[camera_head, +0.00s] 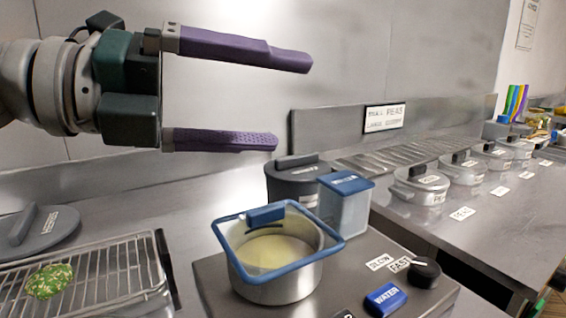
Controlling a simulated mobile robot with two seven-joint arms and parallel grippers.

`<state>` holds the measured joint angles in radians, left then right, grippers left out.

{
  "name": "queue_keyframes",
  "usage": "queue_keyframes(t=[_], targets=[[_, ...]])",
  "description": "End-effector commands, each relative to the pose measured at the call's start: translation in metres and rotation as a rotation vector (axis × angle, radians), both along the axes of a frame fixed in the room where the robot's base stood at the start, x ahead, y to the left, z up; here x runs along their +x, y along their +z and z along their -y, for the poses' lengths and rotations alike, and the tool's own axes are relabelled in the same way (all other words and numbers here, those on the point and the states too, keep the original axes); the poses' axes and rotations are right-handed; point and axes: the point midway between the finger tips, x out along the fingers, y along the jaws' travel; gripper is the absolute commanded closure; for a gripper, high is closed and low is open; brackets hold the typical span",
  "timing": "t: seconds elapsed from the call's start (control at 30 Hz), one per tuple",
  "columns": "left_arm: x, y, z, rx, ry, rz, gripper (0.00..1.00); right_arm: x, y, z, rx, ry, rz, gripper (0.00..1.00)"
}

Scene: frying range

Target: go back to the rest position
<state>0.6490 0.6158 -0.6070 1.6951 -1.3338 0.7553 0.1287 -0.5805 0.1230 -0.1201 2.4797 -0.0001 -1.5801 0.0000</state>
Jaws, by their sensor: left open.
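My left gripper (292,101) reaches in from the left at the upper part of the view. Its two purple fingers are wide apart, with only the metal back wall showing between them. It is empty and held in the air above the counter, touching nothing. My right gripper does not show.
Below stands a pot (275,283) with a blue-rimmed lid and pale contents, on a unit with a knob (424,271). A blue-lidded container (345,205) and a dark pot (296,183) stand behind. A wire rack (110,275) holds a green-speckled patty (48,281). Lidded pans (421,188) line the right counter.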

Motion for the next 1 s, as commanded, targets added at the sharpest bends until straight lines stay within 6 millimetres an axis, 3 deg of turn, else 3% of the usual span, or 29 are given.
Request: queue_keyframes(t=[0.03, 0.1, 0.17, 0.23, 0.3, 0.37, 0.47, 0.6, 0.73, 0.87, 0.9, 1.0], targets=[[-0.004, 0.035, 0.009, -0.19, 0.053, -0.03, 0.0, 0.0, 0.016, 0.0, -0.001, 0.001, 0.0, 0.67], [0.0, 0.07, 0.004, -0.448, 0.168, -0.091, 0.0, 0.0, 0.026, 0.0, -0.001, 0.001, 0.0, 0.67], [0.007, 0.09, -0.014, -0.652, 0.294, -0.169, 0.0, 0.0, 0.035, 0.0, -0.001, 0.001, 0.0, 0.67], [0.016, 0.098, -0.044, -0.864, 0.465, -0.285, 0.0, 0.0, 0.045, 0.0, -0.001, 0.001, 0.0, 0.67], [0.021, 0.088, -0.08, -1.045, 0.658, -0.428, 0.0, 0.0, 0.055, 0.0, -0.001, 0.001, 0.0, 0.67], [0.019, 0.066, -0.11, -1.168, 0.842, -0.568, 0.0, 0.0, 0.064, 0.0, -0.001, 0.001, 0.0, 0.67], [-0.005, 0.011, -0.15, -1.304, 1.166, -0.834, 0.0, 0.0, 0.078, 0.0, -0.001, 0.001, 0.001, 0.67], [-0.079, -0.067, -0.172, -1.328, 1.591, -1.225, 0.0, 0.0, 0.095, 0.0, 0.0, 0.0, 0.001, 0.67], [-0.16, -0.109, -0.168, -1.227, 1.887, -1.537, 0.0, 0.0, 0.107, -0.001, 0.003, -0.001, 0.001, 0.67], [-0.243, -0.122, -0.154, -1.049, 2.113, -1.818, 0.0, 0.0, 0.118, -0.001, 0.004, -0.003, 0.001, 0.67], [-0.239, -0.095, -0.154, -1.051, 2.107, -1.81, 0.0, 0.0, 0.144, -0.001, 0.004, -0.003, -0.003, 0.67], [-0.237, -0.056, -0.155, -1.055, 2.103, -1.801, 0.0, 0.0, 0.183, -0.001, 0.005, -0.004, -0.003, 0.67]])
